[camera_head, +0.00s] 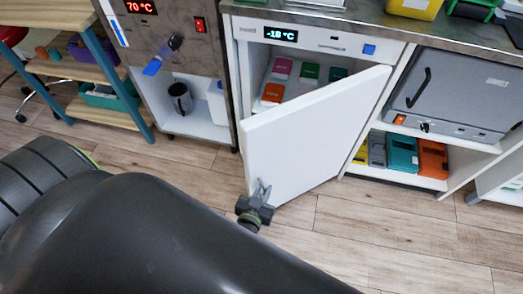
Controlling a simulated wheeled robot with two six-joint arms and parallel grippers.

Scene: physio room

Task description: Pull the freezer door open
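The white freezer door (310,135) stands well open, swung out from the freezer (330,42) with its free edge at the left, toward me. The freezer's display reads -18 °C. Inside, pink, green, teal and orange-red packs (273,93) show above the door's top edge. My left gripper (261,189) is at the lower left of the door, close to its free edge. Its fingers point up along the door; whether they touch or grip it is unclear. No handle can be made out on the door. My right gripper is out of view.
A grey oven-like box (455,92) stands right of the freezer, above a shelf of coloured boxes (403,155). A steel unit reading 70 °C (160,32) and a wooden shelf rack (95,72) stand left. Wood floor (400,230) is clear before the door.

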